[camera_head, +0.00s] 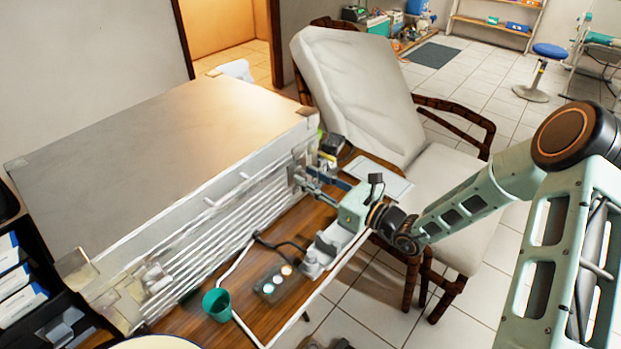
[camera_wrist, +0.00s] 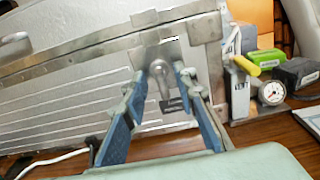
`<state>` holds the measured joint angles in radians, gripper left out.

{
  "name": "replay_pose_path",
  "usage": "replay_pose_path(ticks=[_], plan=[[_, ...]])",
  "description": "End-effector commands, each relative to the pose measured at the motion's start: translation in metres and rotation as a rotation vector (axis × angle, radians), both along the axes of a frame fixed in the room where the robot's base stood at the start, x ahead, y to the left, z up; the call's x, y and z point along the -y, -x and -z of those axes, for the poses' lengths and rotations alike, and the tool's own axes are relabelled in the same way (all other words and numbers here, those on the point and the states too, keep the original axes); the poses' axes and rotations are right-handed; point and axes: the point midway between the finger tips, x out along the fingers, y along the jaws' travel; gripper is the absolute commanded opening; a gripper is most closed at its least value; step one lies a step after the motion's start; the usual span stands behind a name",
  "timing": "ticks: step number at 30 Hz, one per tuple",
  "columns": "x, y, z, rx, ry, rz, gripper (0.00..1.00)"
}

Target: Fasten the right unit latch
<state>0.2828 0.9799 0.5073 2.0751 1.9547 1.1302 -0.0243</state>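The dental unit (camera_head: 150,140) is a large silver-grey case lying on the wooden table, its lid down. Its right latch (camera_wrist: 160,72) shows in the wrist view as a metal plate with a rounded lever hanging down over the seam. My gripper (camera_wrist: 159,84) is open, its two blue-padded fingers on either side of the lever. I cannot tell whether they touch it. In the head view my gripper (camera_head: 312,180) is at the right end of the unit's front and hides most of the latch. The left latch (camera_head: 155,278) is at the near left corner.
A pressure gauge (camera_wrist: 271,92), a green box (camera_wrist: 258,62) and a dark device (camera_wrist: 297,74) stand right of the unit. A teal cup (camera_head: 217,304) and a small control box (camera_head: 273,283) are on the table (camera_head: 190,325). A padded chair (camera_head: 360,90) is behind.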

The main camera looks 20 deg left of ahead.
Motion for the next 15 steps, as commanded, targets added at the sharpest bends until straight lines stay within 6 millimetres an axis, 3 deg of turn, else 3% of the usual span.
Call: replay_pose_path(ticks=[1, 8, 15], plan=[[0.0001, 0.0001, 0.0000, 0.000, 0.000, 0.000, 0.26], [0.0002, 0.0003, -0.0001, 0.000, 0.000, 0.000, 0.01], [0.0003, 0.0004, -0.0002, -0.002, -0.001, -0.001, 0.00]])
